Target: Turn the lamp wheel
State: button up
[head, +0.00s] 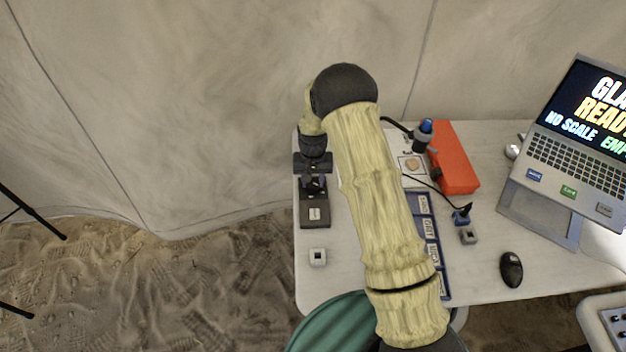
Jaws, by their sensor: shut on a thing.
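A small dark stand (315,210) with a pale label on its front stands at the left end of the white table. My gripper (314,179) points down over the back of this stand, with its fingers low at it. It is shut on a small part there, which I take to be the lamp wheel. The wheel itself is hidden by my gripper, and its turn cannot be read. My yellowish arm crosses the middle of the view and hides part of the table.
A blue-topped device (424,132) stands by an orange-red box (453,158). A row of blue labelled trays (432,240) is partly behind my arm. A laptop (575,150), a black mouse (511,269) and small grey blocks (317,257) are on the table (350,288).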

aim_at(313, 182)
jog(key=o, duration=1)
jog(key=shift+r, duration=0.1)
notch_tip(313, 182, up, 17)
jog(key=shift+r+b, duration=0.15)
jog(key=shift+b, duration=0.4)
jog(key=s+d+r+t+p, duration=0.1)
jog(key=s+d+r, duration=0.2)
jog(key=s, duration=0.5)
jog(key=s+d+r+p, duration=0.2)
jog(key=s+d, duration=0.3)
jog(key=s, duration=0.3)
jog(key=s+d+r+t+p, duration=0.1)
jog(key=s+d+r+p, duration=0.1)
jog(key=s, duration=0.6)
jog(key=shift+s+d+r+t, duration=0.15)
jog(key=shift+d+r+t, duration=0.15)
jog(key=shift+d+r, duration=0.6)
